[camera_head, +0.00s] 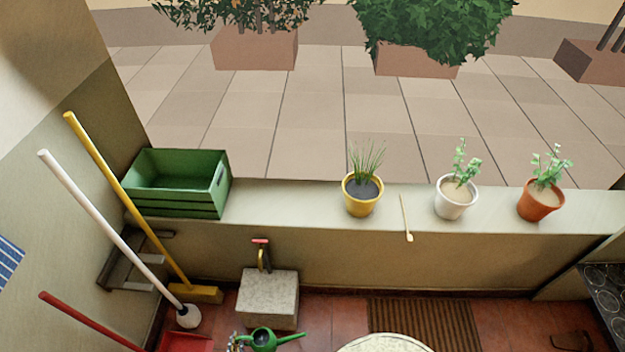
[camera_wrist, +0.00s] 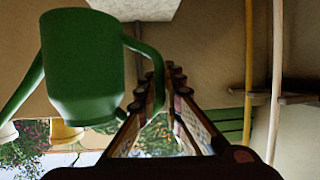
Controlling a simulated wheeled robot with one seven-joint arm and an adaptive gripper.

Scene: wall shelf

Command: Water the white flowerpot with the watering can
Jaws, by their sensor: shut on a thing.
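The white flowerpot (camera_head: 453,210) stands upright on the wall shelf, between the yellow pot and the terracotta pot, and holds pale soil and a leafy plant. The green watering can (camera_head: 264,341) is at the bottom of the head view, its spout pointing right. It also fills the left of the wrist view (camera_wrist: 82,60), its handle reaching in at my fingertips. My gripper (camera_wrist: 172,75) is shut on the can's handle. In the head view my gripper (camera_head: 236,342) shows only partly at the lower edge, left of the can.
A yellow pot (camera_head: 361,204), a wooden stick (camera_head: 405,218) and a terracotta pot (camera_head: 539,211) are also on the shelf (camera_head: 290,205). A green crate (camera_head: 178,205) stands at its left. A stone block (camera_head: 268,292) stands below, with brooms leaning at left. The shelf between crate and yellow pot is clear.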

